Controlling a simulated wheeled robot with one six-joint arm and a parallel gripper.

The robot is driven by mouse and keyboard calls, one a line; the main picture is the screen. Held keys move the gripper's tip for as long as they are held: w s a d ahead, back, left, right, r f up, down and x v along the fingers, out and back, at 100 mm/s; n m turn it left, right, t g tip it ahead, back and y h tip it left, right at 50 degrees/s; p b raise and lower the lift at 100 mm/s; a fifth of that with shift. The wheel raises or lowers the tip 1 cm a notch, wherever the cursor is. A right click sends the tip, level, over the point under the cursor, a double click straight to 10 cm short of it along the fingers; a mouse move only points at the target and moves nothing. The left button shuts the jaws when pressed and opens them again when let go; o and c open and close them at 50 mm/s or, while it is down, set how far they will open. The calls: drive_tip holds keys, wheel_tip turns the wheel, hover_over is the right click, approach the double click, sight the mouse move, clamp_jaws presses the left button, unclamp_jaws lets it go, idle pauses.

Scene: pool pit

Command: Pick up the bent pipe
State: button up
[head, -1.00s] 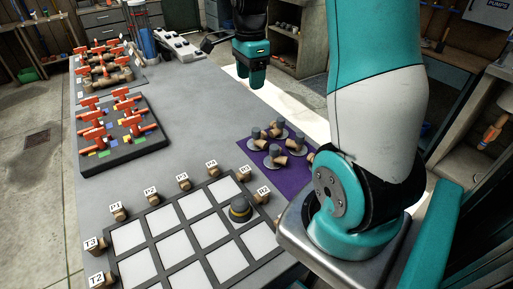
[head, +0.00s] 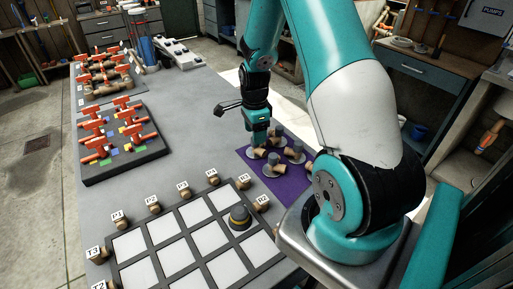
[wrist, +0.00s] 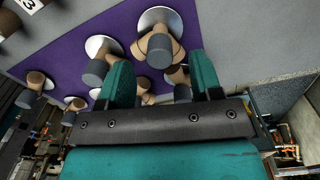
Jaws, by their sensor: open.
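Several bent pipes (head: 296,152), brown elbows with dark grey ends on round metal bases, stand on a purple mat (head: 292,188) beside the grid board. My gripper (head: 258,146) is low over the mat's far left part, at the pipe there. In the wrist view my gripper (wrist: 160,60) is open, with its teal fingers apart and pointing towards the mat. One bent pipe (wrist: 160,47) shows between the fingertips, on its round base. I cannot tell whether either finger touches it. Other bent pipes are partly hidden behind the fingers.
The grid board (head: 185,243) lies in front, with labelled pipe pieces along its edge and one dark dome-shaped piece (head: 240,217) on it. A dark rack of red-handled valves (head: 130,152) stands left.

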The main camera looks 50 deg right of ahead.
drive_tip(key=shift+f, duration=1.45)
clamp_jaws()
drive_tip(key=shift+r, duration=0.1)
